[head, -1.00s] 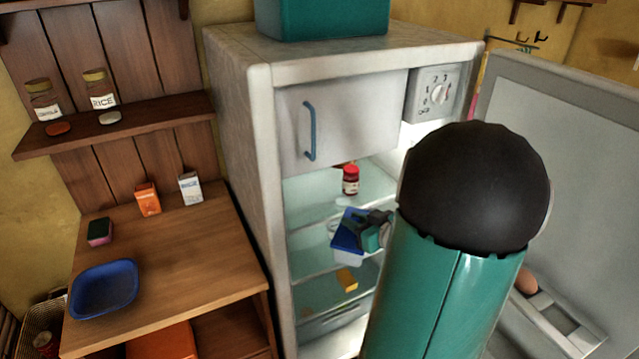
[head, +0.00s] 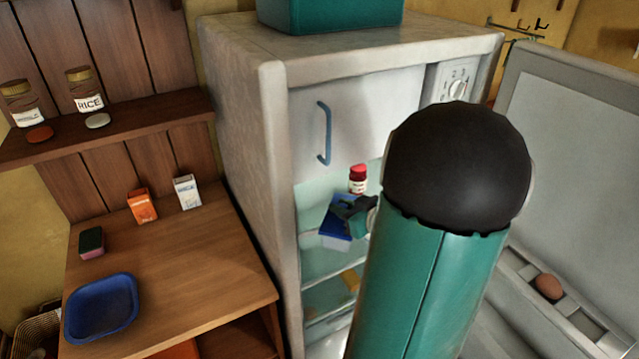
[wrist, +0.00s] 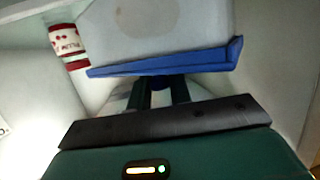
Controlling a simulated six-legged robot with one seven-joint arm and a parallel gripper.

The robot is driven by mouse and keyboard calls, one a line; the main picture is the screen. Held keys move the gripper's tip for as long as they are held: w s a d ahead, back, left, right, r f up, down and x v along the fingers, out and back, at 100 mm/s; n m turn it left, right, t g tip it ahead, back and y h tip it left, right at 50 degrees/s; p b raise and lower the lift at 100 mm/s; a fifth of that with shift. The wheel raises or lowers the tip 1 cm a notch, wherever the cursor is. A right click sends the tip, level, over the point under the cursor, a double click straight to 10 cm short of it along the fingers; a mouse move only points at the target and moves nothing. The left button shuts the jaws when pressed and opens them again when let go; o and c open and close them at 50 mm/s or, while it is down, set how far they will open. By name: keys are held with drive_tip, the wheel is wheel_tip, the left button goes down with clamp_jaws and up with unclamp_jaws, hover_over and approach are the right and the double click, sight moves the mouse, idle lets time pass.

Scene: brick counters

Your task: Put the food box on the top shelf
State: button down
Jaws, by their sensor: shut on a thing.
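The food box shows as a blue lid (head: 335,217) with a pale translucent body in the head view. In the wrist view its blue lid (wrist: 190,64) spans the middle, with the pale body (wrist: 150,30) beyond. My gripper (head: 354,209) is shut on the lid edge; its dark fingers (wrist: 160,90) meet the box in the wrist view. The box is tilted, at about the height of the fridge's top shelf (head: 312,233), below and left of the jar in the head view. I cannot tell whether it touches the shelf. My arm hides the right side of the fridge.
A red-lidded jar (head: 357,179) stands on the top shelf, near the box; it also shows in the wrist view (wrist: 67,42). A yellow item (head: 350,280) lies lower down. The fridge door (head: 575,180) is open at right, with an egg (head: 548,286) in its rack.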

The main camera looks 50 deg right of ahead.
drive_tip(key=shift+w+d+r, duration=0.1)
drive_tip(key=shift+w, duration=0.2)
drive_tip(key=shift+r+x, duration=0.2)
drive_tip(key=shift+x, duration=2.65)
drive_tip(key=shift+r+x, duration=0.2)
drive_tip(key=shift+x, duration=2.6)
drive_tip(key=shift+r+x, duration=0.2)
drive_tip(key=shift+x, duration=2.65)
drive_tip(key=shift+w+f, duration=0.1)
drive_tip(key=shift+w, duration=0.05)
drive_tip(key=c, duration=1.3)
unclamp_jaws()
drive_tip(key=shift+s+r, duration=0.2)
drive_tip(key=shift+s, duration=0.05)
drive_tip(key=d+v, duration=0.1)
drive_tip(key=v, duration=1)
drive_tip(key=shift+s+a, duration=0.2)
drive_tip(key=shift+a, duration=0.35)
